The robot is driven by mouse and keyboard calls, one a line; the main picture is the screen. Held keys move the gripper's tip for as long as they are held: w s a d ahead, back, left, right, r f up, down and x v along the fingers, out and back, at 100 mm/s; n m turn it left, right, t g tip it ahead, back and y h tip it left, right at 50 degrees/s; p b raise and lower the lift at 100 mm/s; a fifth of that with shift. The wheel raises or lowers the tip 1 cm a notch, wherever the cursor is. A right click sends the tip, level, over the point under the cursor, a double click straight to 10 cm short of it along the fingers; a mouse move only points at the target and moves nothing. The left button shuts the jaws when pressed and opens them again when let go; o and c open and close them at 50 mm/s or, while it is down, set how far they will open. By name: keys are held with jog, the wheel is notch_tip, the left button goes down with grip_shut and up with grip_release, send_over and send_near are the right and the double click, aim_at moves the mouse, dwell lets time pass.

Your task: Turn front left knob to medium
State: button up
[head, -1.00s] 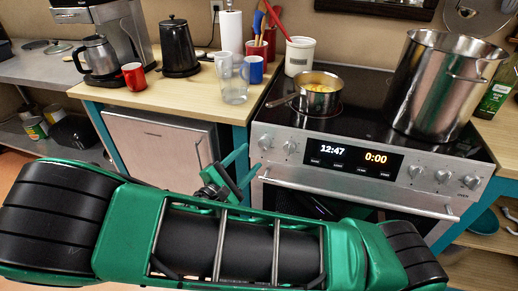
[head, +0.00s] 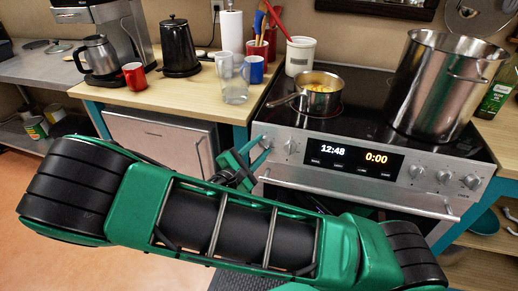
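The stove front (head: 335,178) has two silver knobs at its left end, left of the clock display. The leftmost knob (head: 266,142) is partly behind my fingertips, so its pointer cannot be read. The second knob (head: 290,146) is in clear view just to its right. My gripper (head: 262,150), green, points at the leftmost knob from the front left. Its two fingers look apart with a gap between them, and nothing is seen held. Whether they touch the knob cannot be told.
A small pot (head: 320,95) with yellow food stands on the left of the cooktop, its handle pointing left. A large steel pot (head: 440,85) stands on the right. More knobs (head: 443,176) sit right of the display. The oven handle (head: 350,199) runs below my gripper.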

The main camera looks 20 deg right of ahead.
jog(key=shift+s+f+n+t, duration=0.1)
jog(key=shift+n+t, duration=0.4)
jog(key=shift+n, duration=0.8)
jog(key=o, duration=1)
jog(key=v, duration=1)
jog(key=shift+s+a, duration=0.25)
